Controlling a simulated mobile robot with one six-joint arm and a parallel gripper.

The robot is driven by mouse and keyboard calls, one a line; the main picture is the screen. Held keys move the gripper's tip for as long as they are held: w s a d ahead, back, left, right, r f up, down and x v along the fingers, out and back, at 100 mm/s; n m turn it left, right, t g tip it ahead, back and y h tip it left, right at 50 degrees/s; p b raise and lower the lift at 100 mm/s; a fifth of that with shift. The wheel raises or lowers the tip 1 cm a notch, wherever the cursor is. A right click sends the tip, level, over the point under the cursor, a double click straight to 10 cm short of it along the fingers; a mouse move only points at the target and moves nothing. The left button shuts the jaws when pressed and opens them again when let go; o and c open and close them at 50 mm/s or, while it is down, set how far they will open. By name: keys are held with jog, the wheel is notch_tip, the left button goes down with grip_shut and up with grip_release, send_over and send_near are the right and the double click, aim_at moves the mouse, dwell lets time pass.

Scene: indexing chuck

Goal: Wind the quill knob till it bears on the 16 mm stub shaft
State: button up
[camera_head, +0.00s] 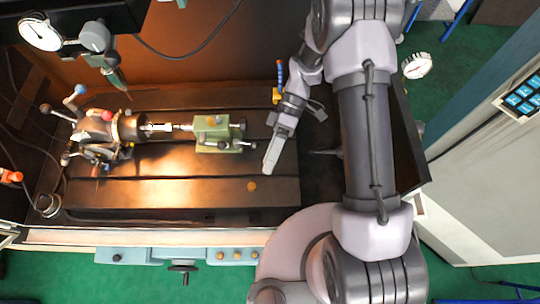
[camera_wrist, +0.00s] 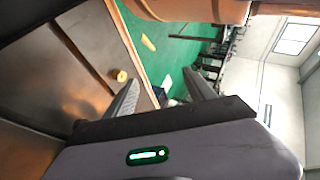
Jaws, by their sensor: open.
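The green tailstock (camera_head: 210,134) stands on the machine table. Its quill points left, and small dark-tipped handles show at its right end. I cannot tell for sure which is the quill knob. The thin bright stub shaft (camera_head: 156,127) lies between the chuck (camera_head: 128,126) and the tailstock. Whether the quill touches the shaft is too small to tell. My gripper (camera_head: 275,152) is to the right of the tailstock, apart from it. In the wrist view my gripper (camera_wrist: 160,79) is open and empty; tailstock, shaft and chuck do not show there.
A brass-coloured disc (camera_head: 251,186) lies on the slotted table (camera_head: 180,192) and also shows in the wrist view (camera_wrist: 122,75). A dial gauge (camera_head: 40,33) hangs at upper left. Lever handles with coloured knobs surround the chuck. The table front is mostly clear.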

aim_at(238, 125)
jog(key=w+d+r+m+t+y, duration=0.15)
jog(key=w+m+t, duration=0.25)
jog(key=m, duration=0.7)
jog(key=w+d+r+m+t+y+p, duration=0.1)
jog(key=w+d+r+m+t, duration=0.2)
jog(key=m, duration=0.8)
jog(key=w+d+r+m+t+y, duration=0.15)
jog(key=w+m+t, duration=0.3)
jog(key=m, duration=0.65)
jog(key=shift+t, duration=0.25)
jog(key=b+x, duration=0.3)
jog(key=x, duration=1.4)
jog(key=shift+a+r, duration=0.1)
jog(key=shift+r, duration=0.1)
jog(key=shift+c, duration=0.4)
